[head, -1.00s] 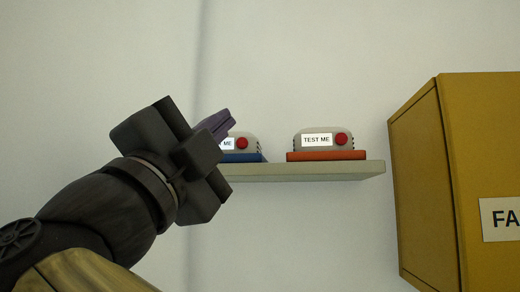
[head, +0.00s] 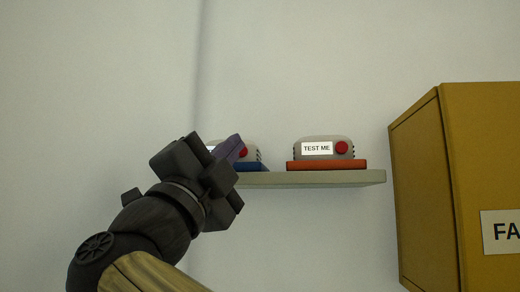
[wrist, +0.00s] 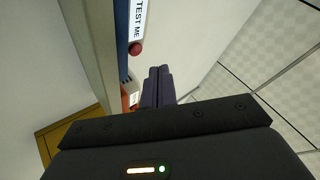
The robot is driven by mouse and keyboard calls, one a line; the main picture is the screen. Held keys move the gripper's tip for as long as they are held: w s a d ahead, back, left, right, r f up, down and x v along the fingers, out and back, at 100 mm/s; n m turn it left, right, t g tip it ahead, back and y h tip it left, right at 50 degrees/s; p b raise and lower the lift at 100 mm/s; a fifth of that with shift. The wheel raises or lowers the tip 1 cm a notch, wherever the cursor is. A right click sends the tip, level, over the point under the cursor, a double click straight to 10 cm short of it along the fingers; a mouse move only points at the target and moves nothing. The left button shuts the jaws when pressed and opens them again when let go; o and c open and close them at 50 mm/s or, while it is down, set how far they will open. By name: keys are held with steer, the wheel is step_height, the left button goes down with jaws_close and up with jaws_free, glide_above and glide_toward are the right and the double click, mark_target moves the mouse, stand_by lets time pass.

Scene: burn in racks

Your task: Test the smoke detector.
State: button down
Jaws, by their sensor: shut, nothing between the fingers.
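Two smoke detectors with red buttons and "TEST ME" labels stand on a wall shelf (head: 310,179). The right detector (head: 302,141) sits on an orange base (head: 326,165) and is in full view. The left detector (head: 255,153) sits on a blue base (head: 252,166) and is partly hidden behind my gripper. Its red button (wrist: 136,48) shows in the wrist view, with the blue base beside it. My gripper (head: 236,143) is shut and empty, its fingers overlapping the left detector in the head view. In the wrist view the fingertips (wrist: 159,70) are apart from that button.
A yellow cabinet (head: 424,170) with a partly visible label starting "FA" stands to the right of the shelf. The pale wall (head: 330,60) above the shelf is bare. The wrist view also shows a tiled ceiling (wrist: 278,50).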

steer(key=shift+w, duration=0.95)
steer(key=shift+w, duration=0.15)
stand_by(1.2)
steer(key=shift+w, duration=0.3)
steer(key=shift+w+d, duration=0.1)
steer(key=shift+w, duration=0.25)
stand_by(1.5)
steer(key=shift+s+f, duration=0.1)
steer(key=shift+s+b, duration=0.45)
steer(key=shift+s, duration=0.15)
